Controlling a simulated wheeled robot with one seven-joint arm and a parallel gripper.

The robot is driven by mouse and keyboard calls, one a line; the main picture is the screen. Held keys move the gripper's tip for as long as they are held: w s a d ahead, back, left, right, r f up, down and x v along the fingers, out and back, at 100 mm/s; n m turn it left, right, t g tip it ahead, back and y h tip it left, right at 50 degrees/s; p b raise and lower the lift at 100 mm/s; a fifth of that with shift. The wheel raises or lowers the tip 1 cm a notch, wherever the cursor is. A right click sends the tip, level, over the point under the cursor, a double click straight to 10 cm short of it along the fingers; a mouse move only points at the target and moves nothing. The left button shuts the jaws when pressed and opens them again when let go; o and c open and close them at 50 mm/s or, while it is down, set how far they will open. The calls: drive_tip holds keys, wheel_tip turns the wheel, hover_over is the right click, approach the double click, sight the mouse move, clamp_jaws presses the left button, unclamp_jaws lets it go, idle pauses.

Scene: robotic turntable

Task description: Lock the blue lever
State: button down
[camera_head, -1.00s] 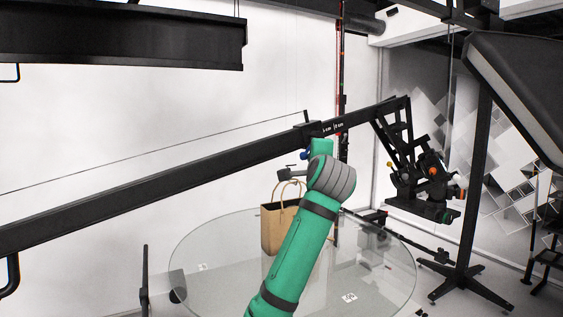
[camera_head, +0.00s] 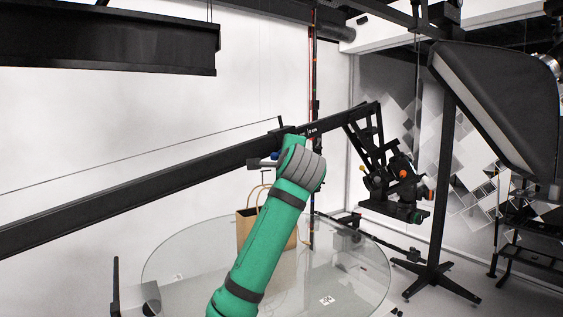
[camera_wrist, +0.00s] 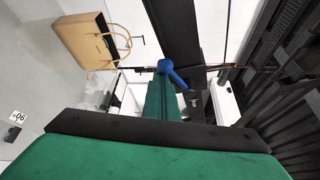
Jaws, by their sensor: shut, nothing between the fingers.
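The blue lever (camera_wrist: 173,74) shows in the wrist view, just ahead of my fingertips, beside the end of a black beam (camera_wrist: 175,28). It has a round head and a short arm slanting down to the right. A small spot of blue (camera_head: 275,155) shows in the head view beside my green wrist. My gripper (camera_wrist: 164,85) is shut, its green fingers together and pointing at the lever. I cannot tell whether the fingertips touch it. In the head view my arm hides most of the gripper and the lever's mount.
A long black boom (camera_head: 140,185) crosses the head view, carrying a black camera rig (camera_head: 395,190) at its right end. Below are a round glass turntable (camera_head: 340,270) and a brown paper bag (camera_head: 245,228). A softbox light (camera_head: 500,100) stands at right.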

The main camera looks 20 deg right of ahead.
drive_tip(key=d+f, duration=0.1)
drive_tip(key=d, duration=0.3)
drive_tip(key=s+a+r, duration=0.1)
drive_tip(key=s, duration=0.8)
drive_tip(key=shift+s+a, duration=0.2)
drive_tip(key=shift+a, duration=0.1)
drive_tip(key=shift+w, duration=0.15)
